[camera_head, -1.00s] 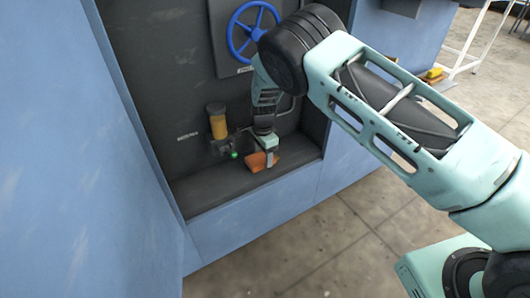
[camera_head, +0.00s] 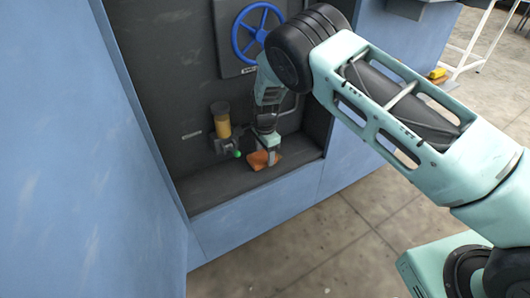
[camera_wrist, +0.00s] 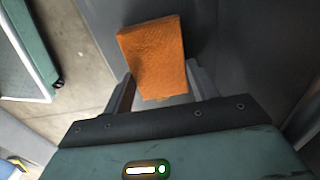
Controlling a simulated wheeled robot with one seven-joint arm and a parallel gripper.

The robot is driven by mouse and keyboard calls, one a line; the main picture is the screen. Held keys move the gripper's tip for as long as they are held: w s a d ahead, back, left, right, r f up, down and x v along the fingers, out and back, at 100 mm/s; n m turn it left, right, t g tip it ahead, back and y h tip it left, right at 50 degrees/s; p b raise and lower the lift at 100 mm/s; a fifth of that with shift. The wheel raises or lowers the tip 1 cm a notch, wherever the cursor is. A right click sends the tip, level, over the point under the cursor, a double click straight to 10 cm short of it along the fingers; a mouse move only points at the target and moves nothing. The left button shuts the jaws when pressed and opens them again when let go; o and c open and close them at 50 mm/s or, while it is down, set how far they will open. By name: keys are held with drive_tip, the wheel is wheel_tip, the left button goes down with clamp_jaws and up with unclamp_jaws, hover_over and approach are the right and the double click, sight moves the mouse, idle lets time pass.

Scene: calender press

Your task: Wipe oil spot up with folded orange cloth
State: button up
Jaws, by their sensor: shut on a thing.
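The folded orange cloth (camera_head: 262,160) is at the dark ledge (camera_head: 215,187) inside the blue machine's recess. My gripper (camera_head: 268,153) is over the ledge and shut on the cloth. In the wrist view the cloth (camera_wrist: 154,55) sits between the two fingers of my gripper (camera_wrist: 160,88) and reaches out past their tips. I cannot tell whether the cloth touches the ledge. No oil spot can be made out in either view; it may be hidden under the cloth or by my gripper.
On the recess's back wall are a blue handwheel (camera_head: 258,32), an amber oil cup (camera_head: 221,122) and a small fitting with a green knob (camera_head: 237,153), close left of my gripper. Blue panels (camera_head: 70,150) flank the recess. The ledge's left part is clear.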

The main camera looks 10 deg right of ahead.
sight(283, 153)
drive_tip(key=shift+w+d+f, duration=0.1)
drive_tip(key=shift+w+d, duration=0.3)
drive_tip(key=shift+d, duration=0.85)
drive_tip(key=shift+w+d+r, duration=0.1)
drive_tip(key=shift+w+d, duration=0.25)
drive_tip(key=shift+d, duration=0.85)
drive_tip(key=shift+w+d+f, duration=0.1)
drive_tip(key=shift+w+d, duration=0.3)
drive_tip(key=shift+d, duration=0.85)
drive_tip(key=shift+r+p, duration=2.1)
drive_tip(key=shift+r, duration=0.95)
wheel_tip(283, 153, up, 3)
drive_tip(key=shift+p, duration=1.15)
